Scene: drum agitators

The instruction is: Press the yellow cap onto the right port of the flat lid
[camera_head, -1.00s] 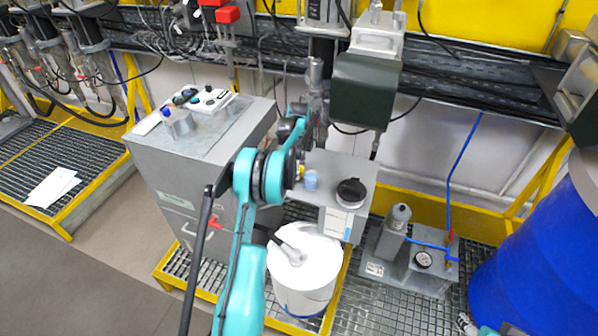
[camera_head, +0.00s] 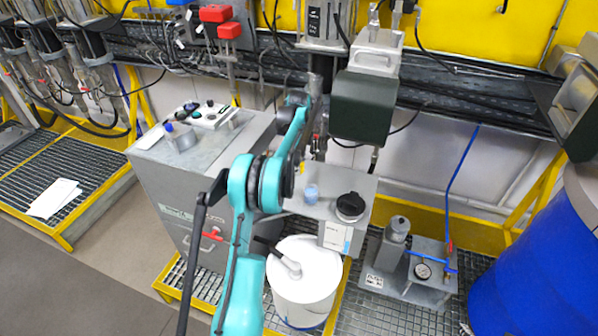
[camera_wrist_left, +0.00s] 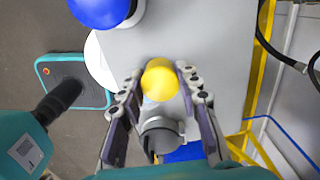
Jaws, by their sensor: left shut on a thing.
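The yellow cap (camera_wrist_left: 159,80) sits between the fingertips of my left gripper (camera_wrist_left: 160,84) in the left wrist view. The gripper is shut on it, above a grey surface. In the head view, the left gripper (camera_head: 301,160) is mostly hidden by my wrist, and a small yellow spot, likely the cap (camera_head: 302,168), shows at its tip above the grey shelf (camera_head: 330,178). A white drum (camera_head: 312,285) with a flat lid and a grey fitting stands below. I cannot make out the lid's right port. My right gripper is not in view.
A pump with a gauge (camera_head: 423,271) and a blue barrel (camera_head: 535,260) stand to the right.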

